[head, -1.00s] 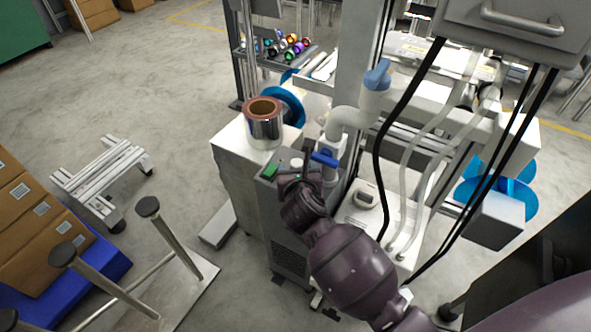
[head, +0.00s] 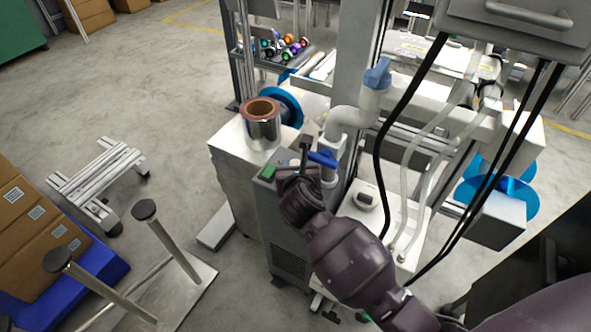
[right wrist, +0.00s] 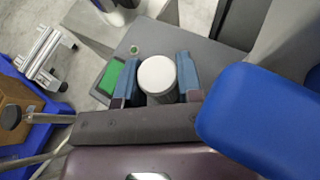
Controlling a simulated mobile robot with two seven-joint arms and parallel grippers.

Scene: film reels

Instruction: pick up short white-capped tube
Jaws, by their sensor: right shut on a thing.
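The short white-capped tube (right wrist: 157,78) stands between the two blue-grey fingers of my right gripper (right wrist: 157,90) in the right wrist view. Its round white cap faces the camera, and a finger lies against each side, so the gripper is shut on it. In the head view my right gripper (head: 305,152) is over the top of the grey cabinet (head: 262,190), and the tube is hidden there by the gripper. I cannot tell whether the tube's base still touches the cabinet top. My left gripper is not in view.
A blue handle (head: 322,159) on a white pipe is close beside the right gripper; it looms large in the right wrist view (right wrist: 265,115). A shiny roll (head: 262,128) stands on the white box behind.

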